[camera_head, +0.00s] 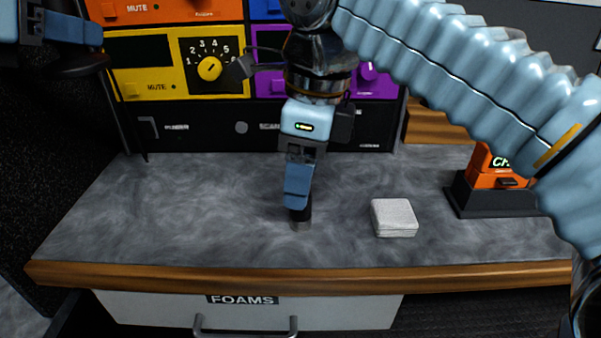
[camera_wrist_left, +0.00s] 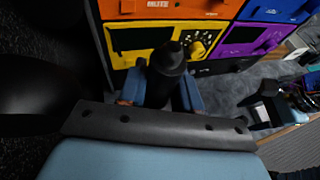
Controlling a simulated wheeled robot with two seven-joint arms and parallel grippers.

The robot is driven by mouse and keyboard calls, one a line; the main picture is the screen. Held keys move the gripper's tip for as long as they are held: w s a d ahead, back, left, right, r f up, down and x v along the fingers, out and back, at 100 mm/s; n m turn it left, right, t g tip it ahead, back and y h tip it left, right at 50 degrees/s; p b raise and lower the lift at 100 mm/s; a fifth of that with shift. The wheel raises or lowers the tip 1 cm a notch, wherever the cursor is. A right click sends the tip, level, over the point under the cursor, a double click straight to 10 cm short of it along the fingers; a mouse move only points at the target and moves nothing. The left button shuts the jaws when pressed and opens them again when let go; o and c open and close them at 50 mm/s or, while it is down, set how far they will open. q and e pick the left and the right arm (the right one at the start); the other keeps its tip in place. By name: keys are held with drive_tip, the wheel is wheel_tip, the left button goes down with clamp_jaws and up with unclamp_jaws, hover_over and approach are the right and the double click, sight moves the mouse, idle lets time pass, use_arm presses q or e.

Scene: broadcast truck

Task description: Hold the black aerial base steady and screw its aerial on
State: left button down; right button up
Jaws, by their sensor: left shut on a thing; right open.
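My left gripper (camera_head: 72,30) is at the upper left edge of the head view, raised above the worktop. In the left wrist view its two blue fingers (camera_wrist_left: 165,92) are shut on a black tapered cylinder (camera_wrist_left: 167,62), which looks like the aerial base. My right gripper (camera_head: 298,198) points down at the middle of the worktop and is open. A short dark cylinder with a grey lower end (camera_head: 301,221) stands directly below its fingers, probably the aerial. The fingers hide its upper part, and I cannot tell whether they touch it.
A pale square block (camera_head: 394,217) lies right of my right gripper. An orange device on a black stand (camera_head: 493,196) is further right. Coloured panels (camera_head: 180,62) rise behind the grey worktop (camera_head: 150,210). The worktop's left side is clear. A drawer marked FOAMS (camera_head: 150,312) is below.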

use_arm(q)
drive_tip(key=shift+f+b, duration=0.65)
use_arm(e)
drive_tip(key=shift+s+a+f, duration=0.15)
drive_tip(key=shift+s+f, duration=0.05)
drive_tip(key=shift+f, duration=1.1)
drive_tip(key=shift+s+a+f, duration=0.1)
drive_tip(key=shift+s+f, duration=0.05)
drive_tip(key=shift+f, duration=1.15)
drive_tip(key=c, duration=1.1)
drive_tip(key=shift+r, duration=0.1)
